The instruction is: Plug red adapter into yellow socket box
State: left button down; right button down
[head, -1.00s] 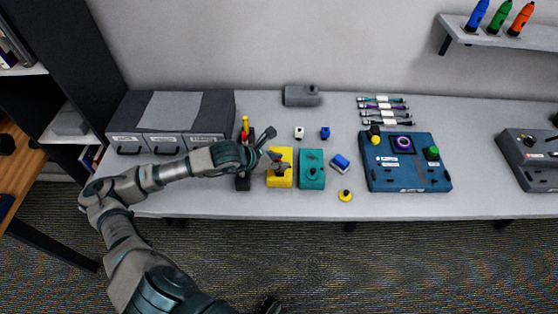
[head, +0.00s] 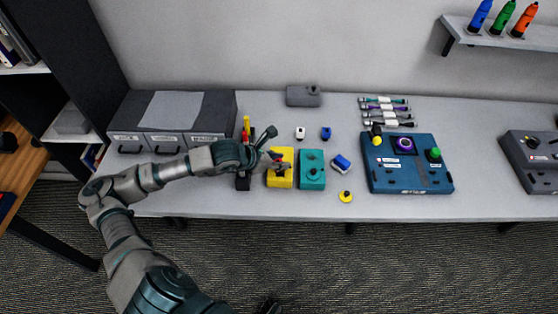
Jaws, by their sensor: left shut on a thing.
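The yellow socket box (head: 288,181) lies on the table, left of the teal box. My left gripper (head: 276,162) is over the upper part of the yellow box, shut on the red adapter. Only a small patch of red shows at the fingertips, and the fingers hide most of the adapter and part of the box's top. I cannot tell whether the adapter touches the socket. My right gripper is not in view.
A teal box (head: 312,181) stands close to the right of the yellow box. A blue adapter (head: 341,163) and a yellow piece (head: 346,197) lie farther right, before a large blue panel (head: 425,178). Grey drawers (head: 125,144) stand at left.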

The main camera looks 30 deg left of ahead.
pick_arm(q)
jog(key=shift+d+r, duration=0.1)
jog(key=shift+d, duration=0.15)
jog(key=shift+a, duration=0.1)
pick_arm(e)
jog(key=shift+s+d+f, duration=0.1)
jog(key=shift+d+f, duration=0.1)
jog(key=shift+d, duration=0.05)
pick_arm(q)
jog(key=shift+a+b, duration=0.1)
jog(key=shift+b, duration=0.2)
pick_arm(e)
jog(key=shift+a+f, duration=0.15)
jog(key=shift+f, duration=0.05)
pick_arm(q)
jog(key=shift+d, duration=0.25)
jog(key=shift+a+f+b, duration=0.1)
jog(key=shift+f+b, duration=0.2)
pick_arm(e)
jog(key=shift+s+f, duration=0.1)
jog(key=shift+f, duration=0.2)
